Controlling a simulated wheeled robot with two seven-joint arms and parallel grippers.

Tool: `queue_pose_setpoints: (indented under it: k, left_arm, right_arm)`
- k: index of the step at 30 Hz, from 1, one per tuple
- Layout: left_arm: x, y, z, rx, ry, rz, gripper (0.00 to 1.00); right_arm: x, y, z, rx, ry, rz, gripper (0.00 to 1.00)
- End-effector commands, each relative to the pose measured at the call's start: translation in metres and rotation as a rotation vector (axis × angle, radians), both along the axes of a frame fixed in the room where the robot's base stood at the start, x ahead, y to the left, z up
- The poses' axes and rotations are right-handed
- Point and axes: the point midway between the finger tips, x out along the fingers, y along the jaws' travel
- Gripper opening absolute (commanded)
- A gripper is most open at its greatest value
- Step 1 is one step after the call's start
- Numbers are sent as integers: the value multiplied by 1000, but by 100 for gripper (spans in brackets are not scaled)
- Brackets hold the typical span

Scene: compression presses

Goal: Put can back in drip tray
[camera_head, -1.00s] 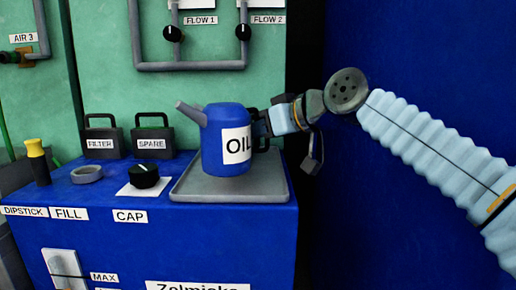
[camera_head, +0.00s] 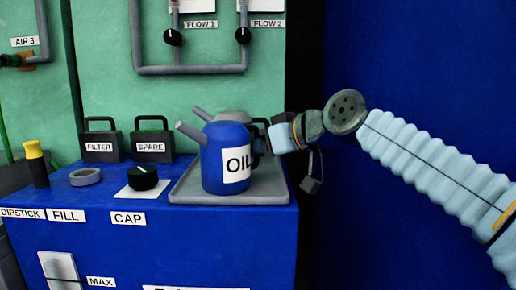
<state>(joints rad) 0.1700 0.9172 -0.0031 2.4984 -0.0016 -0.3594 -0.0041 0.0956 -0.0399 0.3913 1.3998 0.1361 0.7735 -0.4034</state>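The blue oil can (camera_head: 213,165) with a white OIL label and grey spout is upright over the grey drip tray (camera_head: 276,190). Its base appears to be at the tray floor near the front rim; contact is hard to tell. My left gripper is not in view.
The tray is on a blue cabinet top. Left of it are a black cap (camera_head: 143,177), a grey ring (camera_head: 85,177), a yellow-topped dipstick (camera_head: 36,165), and FILTER (camera_head: 101,143) and SPARE (camera_head: 152,144) boxes. A green panel with pipes stands behind.

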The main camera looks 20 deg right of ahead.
Motion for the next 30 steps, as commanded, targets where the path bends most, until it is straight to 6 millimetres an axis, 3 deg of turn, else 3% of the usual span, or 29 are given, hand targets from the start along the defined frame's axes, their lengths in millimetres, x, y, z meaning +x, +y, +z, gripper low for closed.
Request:
queue_pose_setpoints:
  k: [4,16,30]
  left_arm:
    - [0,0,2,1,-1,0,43]
    - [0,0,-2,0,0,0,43]
    - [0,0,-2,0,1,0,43]
  right_arm:
    - [-6,-3,6,0,-2,-1,42]
    - [-55,-34,30,0,-1,1,42]
    - [-59,-37,32,0,0,1,42]
